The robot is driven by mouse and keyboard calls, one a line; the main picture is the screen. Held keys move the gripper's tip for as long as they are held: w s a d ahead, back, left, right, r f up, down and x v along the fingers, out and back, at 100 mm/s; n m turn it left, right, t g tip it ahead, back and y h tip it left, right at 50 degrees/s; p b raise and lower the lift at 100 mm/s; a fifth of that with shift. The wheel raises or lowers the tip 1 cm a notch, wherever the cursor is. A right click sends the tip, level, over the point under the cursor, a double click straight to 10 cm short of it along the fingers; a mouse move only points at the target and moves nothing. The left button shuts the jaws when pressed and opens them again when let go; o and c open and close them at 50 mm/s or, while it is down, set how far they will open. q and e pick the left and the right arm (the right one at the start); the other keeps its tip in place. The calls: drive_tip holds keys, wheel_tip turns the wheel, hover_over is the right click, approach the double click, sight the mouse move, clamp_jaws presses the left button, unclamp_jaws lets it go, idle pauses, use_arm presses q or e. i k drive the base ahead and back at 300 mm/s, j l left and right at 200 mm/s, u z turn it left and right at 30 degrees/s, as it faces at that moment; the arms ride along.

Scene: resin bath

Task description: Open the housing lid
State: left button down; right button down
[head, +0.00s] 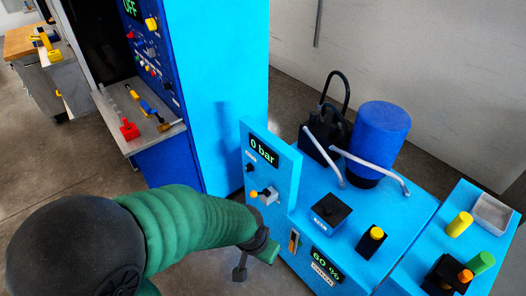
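No part is clearly marked as the housing lid. A blue cylinder (378,140) with a closed top stands on the light-blue machine (405,215), with two pale curved handles or tubes (375,172) beside it. My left gripper (252,262) is at the end of the green-sleeved arm, by the machine's front left edge, low and well apart from the cylinder. Its fingers are partly hidden, so its opening cannot be told. My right gripper does not show.
A panel (272,165) reads 0 bar, with knobs below. Another display (327,266) reads 60 %. A black box with a yellow button (372,240) is nearby. A side surface holds yellow and green cylinders (460,224). A tall blue cabinet (220,90) and tool shelf (140,135) stand left.

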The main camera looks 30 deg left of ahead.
sight(454, 273)
drive_tip(key=k+j, duration=0.15)
drive_tip(key=k, duration=0.3)
drive_tip(key=k+j+z, duration=0.1)
drive_tip(key=k, duration=0.3)
drive_tip(key=k+j, duration=0.25)
drive_tip(key=k, duration=0.2)
drive_tip(key=z, duration=0.05)
